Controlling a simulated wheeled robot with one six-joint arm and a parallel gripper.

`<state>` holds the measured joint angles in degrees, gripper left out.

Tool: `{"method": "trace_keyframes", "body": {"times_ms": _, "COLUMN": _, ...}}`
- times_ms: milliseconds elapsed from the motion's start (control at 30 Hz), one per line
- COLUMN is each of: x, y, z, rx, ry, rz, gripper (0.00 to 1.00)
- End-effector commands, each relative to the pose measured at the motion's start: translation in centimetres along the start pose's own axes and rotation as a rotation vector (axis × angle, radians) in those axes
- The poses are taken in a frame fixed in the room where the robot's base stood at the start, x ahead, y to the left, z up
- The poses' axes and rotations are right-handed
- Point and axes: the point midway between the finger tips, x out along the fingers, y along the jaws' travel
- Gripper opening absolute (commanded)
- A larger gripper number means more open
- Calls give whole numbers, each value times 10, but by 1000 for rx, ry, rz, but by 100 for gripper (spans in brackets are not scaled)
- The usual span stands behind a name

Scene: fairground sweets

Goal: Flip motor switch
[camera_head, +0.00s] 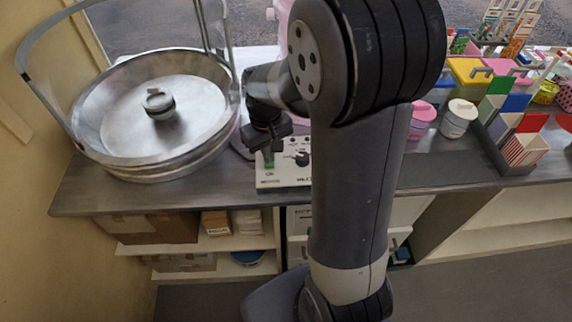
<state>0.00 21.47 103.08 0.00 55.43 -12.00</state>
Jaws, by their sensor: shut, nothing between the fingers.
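A white control panel (284,178) sits on the counter right of the metal floss bowl. It carries a black knob (302,158) and a green switch (268,160) at its left side. My gripper (268,152) is shut and empty, pointing down over the panel's left part, at or just above the green switch. I cannot tell whether it touches the switch. My arm hides the panel's right part.
The big metal bowl (92,140) with a clear guard stands left of the panel. Lidded tubs (458,118) and striped boxes (524,150) stand on the counter to the right. Shelves with cartons (150,228) lie below the counter (110,195).

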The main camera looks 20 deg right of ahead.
Motion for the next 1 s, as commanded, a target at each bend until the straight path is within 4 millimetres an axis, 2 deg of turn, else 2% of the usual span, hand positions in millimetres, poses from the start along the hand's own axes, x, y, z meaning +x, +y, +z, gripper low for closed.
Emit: {"method": "trace_keyframes", "body": {"times_ms": 1000, "x": 16, "y": 0, "z": 0, "rx": 0, "ry": -1, "rz": 0, "gripper": 0}}
